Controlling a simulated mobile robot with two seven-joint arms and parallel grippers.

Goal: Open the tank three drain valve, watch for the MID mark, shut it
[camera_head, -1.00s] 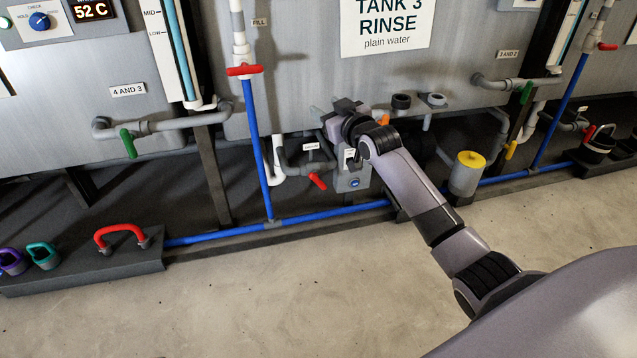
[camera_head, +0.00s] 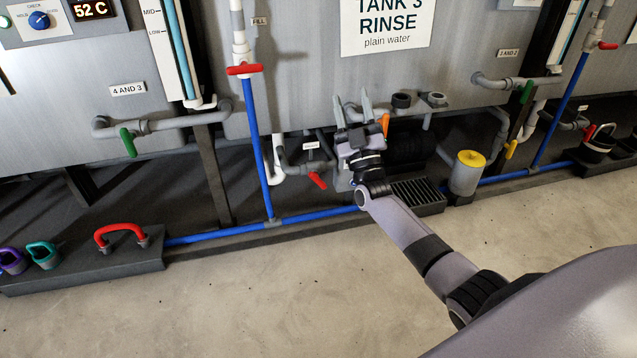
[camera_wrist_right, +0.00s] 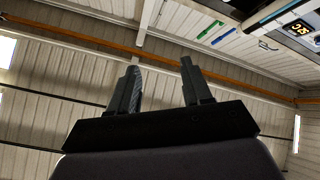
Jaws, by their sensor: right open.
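The tank three front (camera_head: 470,40) carries a "TANK 3 RINSE" sign (camera_head: 388,25). Low under it, a grey pipe valve with a red handle (camera_head: 317,181) sits below a small label (camera_head: 311,145) too small to read; the handle slants down to the right. My right gripper (camera_head: 353,107) is right of this handle and apart from it, fingers spread and pointing up, empty. The wrist view shows its two fingers (camera_wrist_right: 160,88) against the ceiling. A level gauge (camera_head: 178,45) with MID and LOW marks stands at upper left; which tank it serves is unclear. My left gripper is out of view.
A red fill valve handle (camera_head: 244,69) is on the upright pipe at left. An orange handle (camera_head: 384,124) is close beside my right gripper. A yellow-topped canister (camera_head: 468,172) and dark grate (camera_head: 420,195) are right of it. The floor (camera_head: 270,300) in front is clear.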

